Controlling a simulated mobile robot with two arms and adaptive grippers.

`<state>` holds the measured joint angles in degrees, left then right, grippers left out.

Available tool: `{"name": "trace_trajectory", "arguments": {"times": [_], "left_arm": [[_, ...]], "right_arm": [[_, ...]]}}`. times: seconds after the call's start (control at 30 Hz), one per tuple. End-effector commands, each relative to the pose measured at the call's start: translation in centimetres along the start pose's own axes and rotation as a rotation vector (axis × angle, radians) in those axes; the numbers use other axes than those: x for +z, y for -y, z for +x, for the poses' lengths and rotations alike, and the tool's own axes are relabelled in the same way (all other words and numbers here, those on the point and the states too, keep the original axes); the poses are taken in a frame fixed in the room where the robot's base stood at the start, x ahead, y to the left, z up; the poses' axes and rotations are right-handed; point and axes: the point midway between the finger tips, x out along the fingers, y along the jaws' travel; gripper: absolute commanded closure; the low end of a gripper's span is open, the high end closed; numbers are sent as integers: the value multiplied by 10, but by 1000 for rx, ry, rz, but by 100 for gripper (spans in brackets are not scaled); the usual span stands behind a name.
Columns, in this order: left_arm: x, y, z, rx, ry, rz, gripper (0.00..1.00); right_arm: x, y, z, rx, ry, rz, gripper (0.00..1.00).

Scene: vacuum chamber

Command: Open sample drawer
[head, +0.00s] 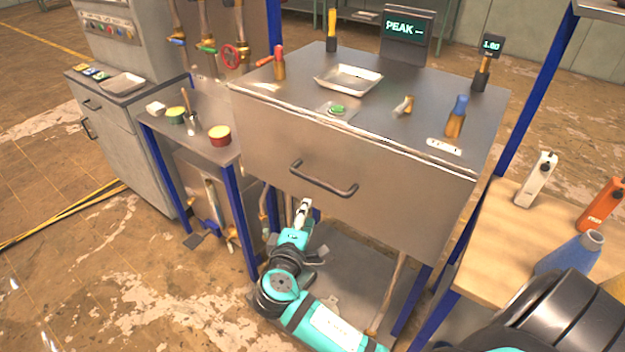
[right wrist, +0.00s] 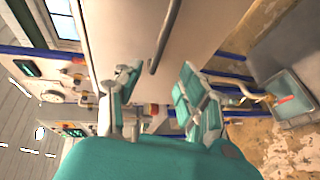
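The sample drawer's grey front (head: 400,205) sits beneath the metal worktop in the head view and looks closed. Its dark bar handle (head: 322,184) runs across the front. My right gripper (head: 304,207) is just below the handle's left part, apart from it as far as I can see. In the right wrist view, my right gripper (right wrist: 158,88) has its two fingers spread with nothing between them. The handle (right wrist: 165,35) appears ahead of the gap, beyond the fingertips, with the drawer front (right wrist: 125,35) behind it. My left gripper is not in view.
On the worktop (head: 385,110) stand a metal tray (head: 348,79), a green button (head: 337,109), several coloured-handled tools and a PEAK display (head: 405,29). A wooden table (head: 490,240) with bottles is at right. A side shelf (head: 190,140) holds small pots at left. Blue posts flank the drawer.

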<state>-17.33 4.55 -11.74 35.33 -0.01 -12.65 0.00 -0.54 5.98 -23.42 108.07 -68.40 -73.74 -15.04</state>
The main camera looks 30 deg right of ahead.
Motion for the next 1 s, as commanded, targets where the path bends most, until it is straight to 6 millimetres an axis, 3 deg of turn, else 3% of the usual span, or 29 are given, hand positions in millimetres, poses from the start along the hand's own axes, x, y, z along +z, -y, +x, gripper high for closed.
{"name": "trace_trajectory", "arguments": {"times": [0.17, 0.6, 0.8, 1.0], "left_arm": [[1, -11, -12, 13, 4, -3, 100], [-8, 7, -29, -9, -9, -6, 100], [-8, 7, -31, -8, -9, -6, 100], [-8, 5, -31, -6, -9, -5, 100]], "right_arm": [[0, -4, 39, 2, 0, -1, 60], [-1, -2, 129, -1, 0, 0, 60], [-1, 0, 149, -2, -2, 1, 60], [-1, 1, 153, -3, -3, 3, 60]]}}
